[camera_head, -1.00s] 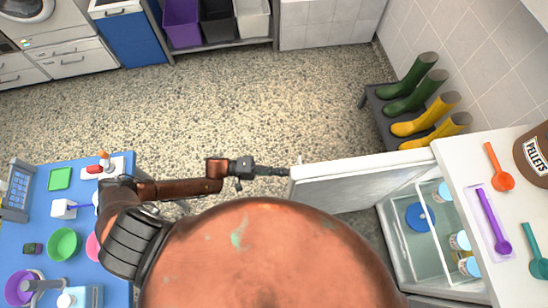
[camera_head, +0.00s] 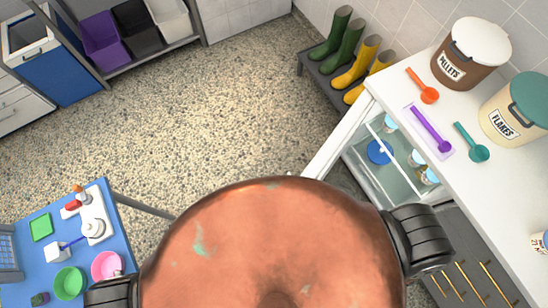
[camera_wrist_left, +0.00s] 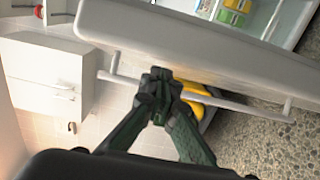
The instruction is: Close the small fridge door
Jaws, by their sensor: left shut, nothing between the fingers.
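The small fridge (camera_head: 388,178) stands under the white counter at the right in the head view. Its shelves, with a blue-lidded thing and small jars, show through the opening. Its white door (camera_head: 338,137) stands open, seen nearly edge-on, its lower end hidden behind my body. In the left wrist view the door (camera_wrist_left: 200,40) crosses the top, with a bar handle (camera_wrist_left: 245,103) on its outer face. My left gripper (camera_wrist_left: 158,82) is shut and empty, its tips overlapping the handle near one end. I cannot tell whether they touch. My right gripper is out of view.
A boot rack (camera_head: 312,68) with green and yellow boots stands beyond the door. The counter (camera_head: 450,185) holds scoops and two tubs. A blue table (camera_head: 115,222) with dishes is at the lower left. The speckled floor between is clear.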

